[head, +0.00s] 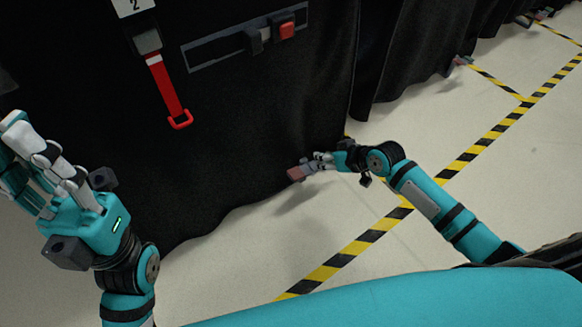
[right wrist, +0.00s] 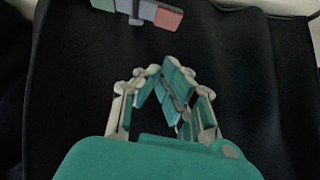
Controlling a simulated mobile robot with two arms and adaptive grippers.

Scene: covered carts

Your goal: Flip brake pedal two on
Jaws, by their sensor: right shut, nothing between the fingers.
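Brake pedal two (head: 297,173) is a small grey part with a pinkish-red face, poking out at the foot of the black cover of the cart marked 2. In the right wrist view the pedal (right wrist: 162,15) shows pink and green faces at the top edge, partly cut off. My right gripper (head: 317,165) is low by the floor, just right of the pedal. Its fingers meet at the tips (right wrist: 166,78), empty, with a gap to the pedal in the wrist view. My left gripper (head: 22,152) is raised at the left, its fingers apart and empty.
The black cover (head: 230,130) hangs nearly to the floor. A red strap handle (head: 168,92) and a panel with a red button (head: 287,30) are on it. Yellow-black tape (head: 335,262) crosses the clear pale floor. Another covered cart (head: 415,50) stands behind at the right.

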